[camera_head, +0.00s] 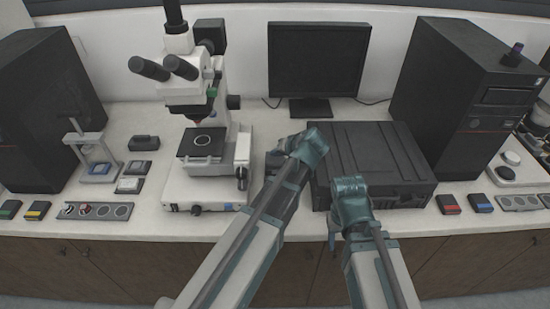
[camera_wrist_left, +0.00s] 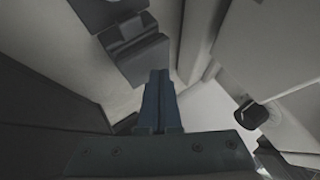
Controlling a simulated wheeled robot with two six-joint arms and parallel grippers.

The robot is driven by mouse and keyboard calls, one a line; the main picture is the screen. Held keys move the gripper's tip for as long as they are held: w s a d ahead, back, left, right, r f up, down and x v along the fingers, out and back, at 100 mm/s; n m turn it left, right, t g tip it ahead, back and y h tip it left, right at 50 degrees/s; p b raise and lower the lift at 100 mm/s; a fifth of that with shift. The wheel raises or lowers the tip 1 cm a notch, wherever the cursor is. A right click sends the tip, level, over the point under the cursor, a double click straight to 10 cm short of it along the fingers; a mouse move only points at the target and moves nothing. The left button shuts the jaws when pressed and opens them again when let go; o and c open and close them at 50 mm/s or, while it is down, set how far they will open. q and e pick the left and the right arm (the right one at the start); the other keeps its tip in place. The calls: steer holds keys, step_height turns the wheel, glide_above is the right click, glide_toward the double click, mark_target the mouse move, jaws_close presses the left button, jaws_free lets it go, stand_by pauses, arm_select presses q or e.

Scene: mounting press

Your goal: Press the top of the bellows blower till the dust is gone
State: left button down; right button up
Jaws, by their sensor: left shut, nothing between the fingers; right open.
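I cannot make out the bellows blower for certain in either view. In the head view my left gripper (camera_head: 275,158) is between the white microscope (camera_head: 203,190) and the black case (camera_head: 370,150), partly hidden by its own wrist. In the left wrist view its fingers (camera_wrist_left: 160,88) are together and empty. They point toward a dark stepped object (camera_wrist_left: 135,50) on a pale surface; the gap between them is hard to judge. My right gripper (camera_head: 349,188) is open, low at the case's front edge, its fingertips hard to make out. No dust can be told apart.
A monitor (camera_head: 317,58) stands behind the case. Dark towers stand at the left (camera_head: 42,110) and right (camera_head: 452,95). Small blocks and trays (camera_head: 95,211) line the front left of the bench (camera_head: 140,115). A black microscope knob (camera_wrist_left: 250,114) shows in the left wrist view.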

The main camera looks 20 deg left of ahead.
mark_target(277, 160)
arm_select(q)
steer(key=shift+f+b, duration=0.7)
stand_by(0.5)
steer(key=shift+r, duration=0.15)
steer(key=shift+r+p, duration=1.1)
steer(key=shift+p, duration=0.15)
step_height(277, 160, up, 5)
steer(key=p, duration=0.5)
stand_by(0.6)
